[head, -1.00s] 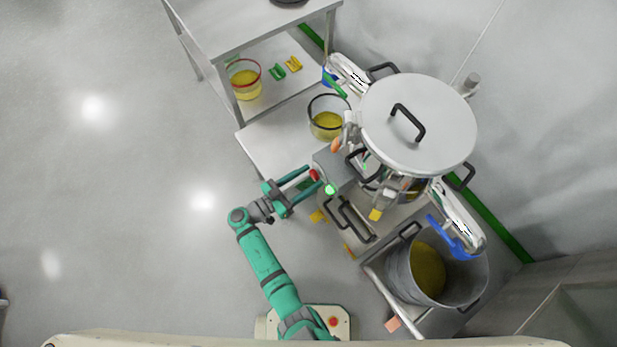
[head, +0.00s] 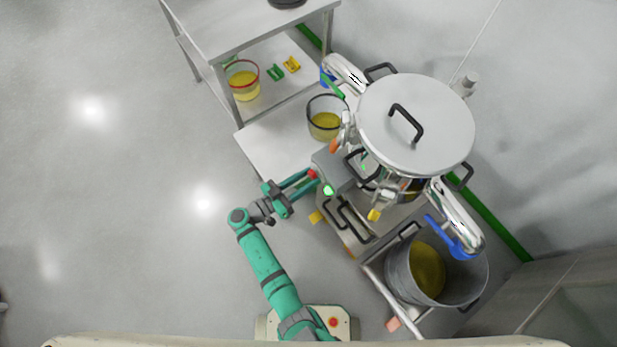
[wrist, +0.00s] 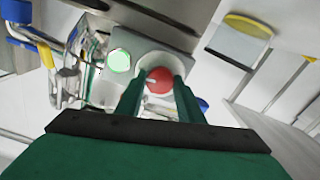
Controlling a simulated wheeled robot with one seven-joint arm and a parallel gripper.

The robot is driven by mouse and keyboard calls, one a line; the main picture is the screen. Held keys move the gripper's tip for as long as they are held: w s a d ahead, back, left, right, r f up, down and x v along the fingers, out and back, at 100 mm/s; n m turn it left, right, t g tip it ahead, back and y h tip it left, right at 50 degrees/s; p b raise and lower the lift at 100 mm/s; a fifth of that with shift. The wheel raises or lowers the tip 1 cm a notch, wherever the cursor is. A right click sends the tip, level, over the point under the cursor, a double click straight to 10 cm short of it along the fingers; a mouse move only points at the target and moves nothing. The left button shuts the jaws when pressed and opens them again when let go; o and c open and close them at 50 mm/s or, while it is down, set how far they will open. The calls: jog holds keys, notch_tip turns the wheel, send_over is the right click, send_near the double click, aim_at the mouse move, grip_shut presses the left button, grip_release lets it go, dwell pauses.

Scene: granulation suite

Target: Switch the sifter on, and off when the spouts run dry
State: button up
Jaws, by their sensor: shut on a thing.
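The sifter (head: 415,125) is a round steel machine with a lidded top and black handles. Its grey control box (head: 335,165) carries a red knob (head: 313,174) and a lit green lamp (head: 328,190). My gripper (head: 308,181) is shut on the red knob; the wrist view shows the knob (wrist: 159,80) between my fingertips and the glowing lamp (wrist: 118,60) beside it. One steel spout (head: 345,72) points to the upper left, another (head: 460,217) to the lower right above a bucket. Their mouths are hidden from above, so any flow cannot be told.
A grey bucket (head: 398,272) with yellow powder stands at lower right. A clear vessel (head: 325,104) with yellow powder stands left of the sifter. The floor at left is clear.

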jog(key=n, duration=0.4)
jog(key=shift+a, duration=0.15)
jog(key=n, duration=0.4)
jog(key=shift+w+n, duration=0.1)
jog(key=shift+n, duration=0.2)
jog(key=n, duration=0.4)
jog(key=shift+n, duration=0.3)
jog(key=shift+a+n, duration=0.1)
jog(key=shift+n, duration=1.8)
jog(key=o, duration=1.1)
jog(key=shift+c, duration=0.2)
